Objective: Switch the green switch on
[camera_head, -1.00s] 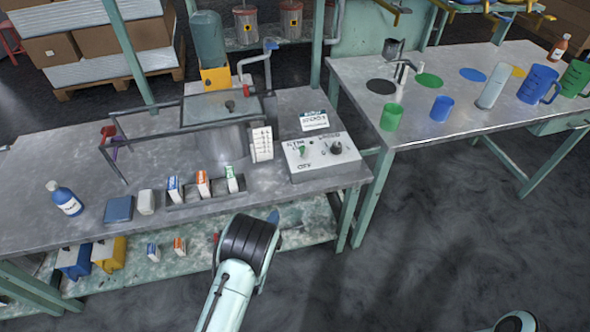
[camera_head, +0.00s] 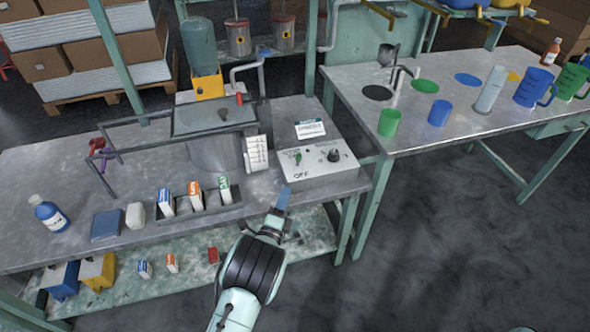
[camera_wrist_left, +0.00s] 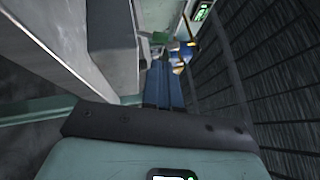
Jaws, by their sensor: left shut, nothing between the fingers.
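The green switch (camera_head: 298,158) is a small lever on the left part of the top of a pale control box (camera_head: 318,171), which stands at the right end of the left workbench. The lettering "OFF" shows on the box below it. My left gripper (camera_head: 284,197) has blue fingers, which are shut and empty. In the head view its tips are at the box's front left corner, just below the switch, apart from the lever. The fingers also show in the left wrist view (camera_wrist_left: 163,84), where I cannot make out the switch. My right gripper is out of view.
A black knob (camera_head: 334,156) sits right of the switch. A sign (camera_head: 310,130) stands behind the box, and a white rack (camera_head: 257,152) stands to its left. Small cartons stand in a tray (camera_head: 210,214) further left. The floor in front is clear.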

